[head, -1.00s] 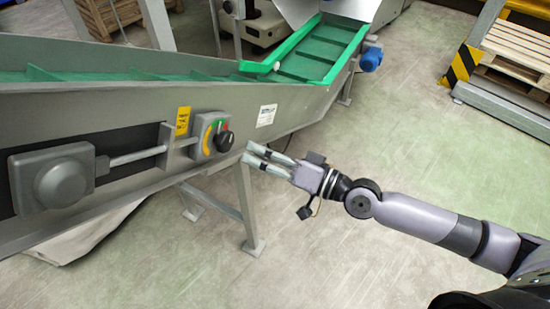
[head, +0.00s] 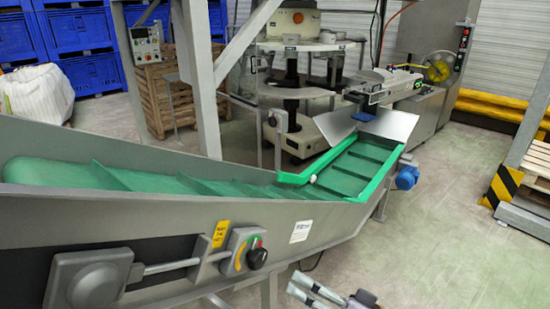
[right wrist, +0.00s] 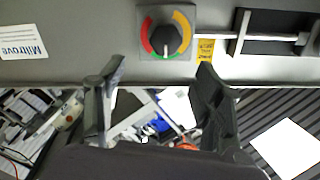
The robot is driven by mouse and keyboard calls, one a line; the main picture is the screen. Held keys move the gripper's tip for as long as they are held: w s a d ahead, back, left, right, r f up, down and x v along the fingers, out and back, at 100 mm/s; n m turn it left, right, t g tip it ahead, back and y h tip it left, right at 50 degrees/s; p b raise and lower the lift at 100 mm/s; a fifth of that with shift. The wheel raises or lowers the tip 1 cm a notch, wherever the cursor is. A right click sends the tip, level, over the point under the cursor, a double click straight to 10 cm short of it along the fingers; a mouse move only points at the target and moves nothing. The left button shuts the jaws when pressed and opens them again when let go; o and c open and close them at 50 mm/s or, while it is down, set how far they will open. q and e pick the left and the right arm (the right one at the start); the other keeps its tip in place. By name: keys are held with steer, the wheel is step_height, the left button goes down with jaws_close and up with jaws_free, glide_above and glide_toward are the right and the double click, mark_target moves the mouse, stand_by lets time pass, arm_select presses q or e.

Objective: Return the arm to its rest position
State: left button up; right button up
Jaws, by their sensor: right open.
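My right gripper (head: 318,293) shows at the bottom edge of the head view, below and to the right of the black rotary knob (head: 257,258) on the conveyor's side. In the right wrist view its two dark fingers (right wrist: 160,100) stand wide apart with nothing between them. The knob also shows there (right wrist: 166,40), beyond the fingertips and apart from them, on a grey box with a red, yellow and green ring. Most of my right arm is out of the head view. My left gripper is not in view.
The conveyor (head: 150,222) with its green belt (head: 140,178) fills the left and middle. A blue motor (head: 407,177) juts from its right end. A yellow-black post (head: 503,186) and pallets stand at the right. Open floor (head: 440,250) lies right of the conveyor.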

steer(key=w+d+f+h, duration=0.3)
steer(key=d+f, duration=0.1)
steer(key=f, duration=0.5)
steer(key=w+d+f+h, duration=0.2)
steer(key=w+d+f, duration=0.15)
steer(key=f, duration=0.55)
steer(key=s+d+f+g+h, duration=0.1)
steer(key=s+d+f+h, duration=0.15)
steer(key=f, duration=0.65)
steer(key=s+d+f+g+h, duration=0.1)
steer(key=s+d+f+h, duration=0.2)
steer(key=f, duration=0.6)
steer(key=s+d+f+n+g+h, duration=0.1)
steer(key=s+d+f+g, duration=0.1)
steer(key=s+f, duration=0.65)
steer(key=s+d+f+g+h, duration=0.1)
steer(key=s+d+f+g, duration=0.1)
steer(key=s+f, duration=0.7)
steer(key=s+a+f+g, duration=0.1)
steer(key=s+f+g, duration=0.1)
steer(key=s, duration=0.9)
steer(key=s+a+f+n+g, duration=0.1)
steer(key=s+a+f+g, duration=0.1)
steer(key=s, duration=0.9)
steer(key=shift+f+g+h, duration=0.45)
steer(key=shift+f+g, duration=0.05)
steer(key=shift+f, duration=0.35)
steer(key=shift+w, duration=0.1)
steer(key=shift+c, duration=0.4)
